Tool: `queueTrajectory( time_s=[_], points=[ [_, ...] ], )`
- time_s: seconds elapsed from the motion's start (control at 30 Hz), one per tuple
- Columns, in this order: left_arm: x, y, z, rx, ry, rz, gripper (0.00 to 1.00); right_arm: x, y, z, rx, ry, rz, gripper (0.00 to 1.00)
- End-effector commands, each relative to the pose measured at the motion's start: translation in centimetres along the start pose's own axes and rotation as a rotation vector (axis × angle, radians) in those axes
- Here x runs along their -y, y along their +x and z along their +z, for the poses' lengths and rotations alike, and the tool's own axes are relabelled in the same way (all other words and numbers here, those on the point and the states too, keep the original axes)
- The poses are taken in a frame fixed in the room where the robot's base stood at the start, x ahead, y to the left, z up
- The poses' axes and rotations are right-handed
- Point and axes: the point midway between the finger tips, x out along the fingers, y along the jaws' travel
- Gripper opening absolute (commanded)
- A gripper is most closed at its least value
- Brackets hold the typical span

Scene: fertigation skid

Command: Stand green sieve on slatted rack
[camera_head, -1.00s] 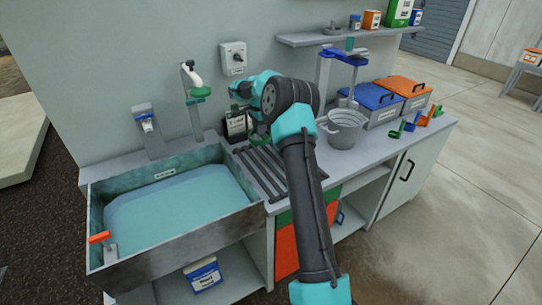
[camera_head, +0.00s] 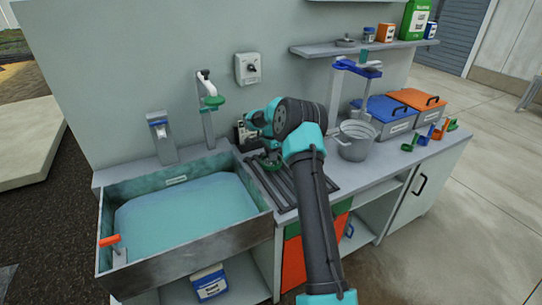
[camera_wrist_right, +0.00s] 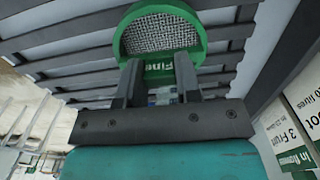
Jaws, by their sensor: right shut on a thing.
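The green sieve (camera_wrist_right: 160,35), with grey mesh and the word "Fine" on its green grip, is between the fingers of my right gripper (camera_wrist_right: 158,82). In the head view, the sieve (camera_head: 270,163) shows small and partly hidden under my right gripper (camera_head: 262,147), at the rear part of the slatted rack (camera_head: 275,183). The rack has dark parallel bars and lies just right of the sink. In the wrist view, the bars run behind the sieve. I cannot tell whether the sieve touches them. My left gripper is out of view.
A water-filled sink (camera_head: 185,215) is left of the rack, with a tap stand (camera_head: 207,120) behind it. A grey bucket (camera_head: 355,140) stands to the right, near blue-lidded (camera_head: 385,110) and orange-lidded (camera_head: 415,99) boxes. Labelled panels (camera_wrist_right: 295,120) stand close in the wrist view.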

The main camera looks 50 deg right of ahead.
Motion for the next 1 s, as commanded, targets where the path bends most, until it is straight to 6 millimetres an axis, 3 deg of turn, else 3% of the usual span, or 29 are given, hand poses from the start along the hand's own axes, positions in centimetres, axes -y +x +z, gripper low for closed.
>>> queueTrajectory(
  time_s=[0.47, 0.5, 0.7, 0.77, 1.0],
  points=[
    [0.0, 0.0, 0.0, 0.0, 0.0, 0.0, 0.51, 0.0, 0.94, 0.01, 0.0, -0.001, 0.0, 0.08],
    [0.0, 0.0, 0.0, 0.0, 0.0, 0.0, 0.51, 0.0, 0.96, 0.01, 0.0, -0.001, 0.0, 0.33],
    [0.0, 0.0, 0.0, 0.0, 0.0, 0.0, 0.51, 0.0, 0.94, 0.0, 0.0, -0.001, 0.0, 0.52],
    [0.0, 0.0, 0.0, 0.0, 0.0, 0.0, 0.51, 0.0, 0.93, 0.0, 0.0, -0.001, 0.0, 0.57],
    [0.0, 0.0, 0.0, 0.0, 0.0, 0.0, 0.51, 0.0, 0.87, 0.0, 0.0, -0.001, -0.001, 0.57]
  ],
)
